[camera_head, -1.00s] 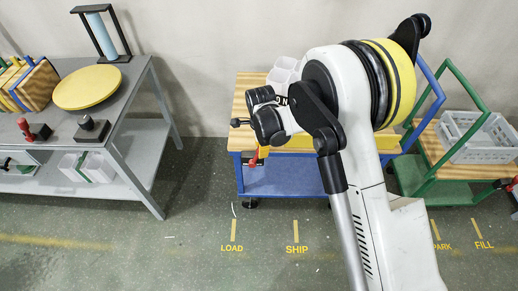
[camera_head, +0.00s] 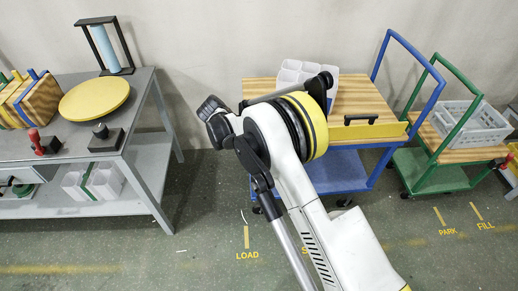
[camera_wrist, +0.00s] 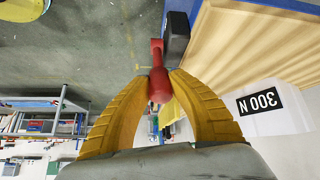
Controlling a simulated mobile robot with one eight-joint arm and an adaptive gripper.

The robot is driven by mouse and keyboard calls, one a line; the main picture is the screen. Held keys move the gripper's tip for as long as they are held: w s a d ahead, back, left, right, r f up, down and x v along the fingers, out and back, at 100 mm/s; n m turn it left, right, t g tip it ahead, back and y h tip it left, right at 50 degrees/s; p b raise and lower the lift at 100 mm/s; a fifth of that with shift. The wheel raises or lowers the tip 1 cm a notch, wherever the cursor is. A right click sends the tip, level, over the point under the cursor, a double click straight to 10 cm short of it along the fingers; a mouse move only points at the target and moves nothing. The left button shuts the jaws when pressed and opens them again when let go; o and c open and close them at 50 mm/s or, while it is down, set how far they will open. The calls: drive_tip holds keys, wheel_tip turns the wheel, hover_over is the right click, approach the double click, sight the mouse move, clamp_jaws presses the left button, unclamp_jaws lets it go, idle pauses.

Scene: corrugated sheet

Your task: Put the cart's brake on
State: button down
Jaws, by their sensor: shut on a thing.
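The blue cart (camera_head: 388,78) stands against the wall with a wooden top (camera_head: 352,92) and a blue lower shelf (camera_head: 340,168). In the wrist view my gripper (camera_wrist: 159,78) has its yellow fingers shut on a red brake lever (camera_wrist: 159,85). The lever's far end meets a dark block (camera_wrist: 177,38) at the edge of the cart's wooden top (camera_wrist: 250,40). In the head view my arm hides the lever and my fingertips.
A grey table (camera_head: 143,95) stands left, with clear floor between. A green cart (camera_head: 437,178) stands close on the right. LOAD (camera_head: 247,256) and PARK marks are on the floor.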

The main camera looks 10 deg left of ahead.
drive_tip(key=shift+s+a+f+h, duration=0.1)
drive_tip(key=shift+a+f+h, duration=0.15)
drive_tip(key=shift+a+h, duration=0.05)
idle(0.4)
drive_tip(key=c, duration=1.2)
unclamp_jaws()
drive_tip(key=shift+o, duration=0.2)
drive_tip(key=shift+r, duration=0.1)
drive_tip(key=v, duration=1.2)
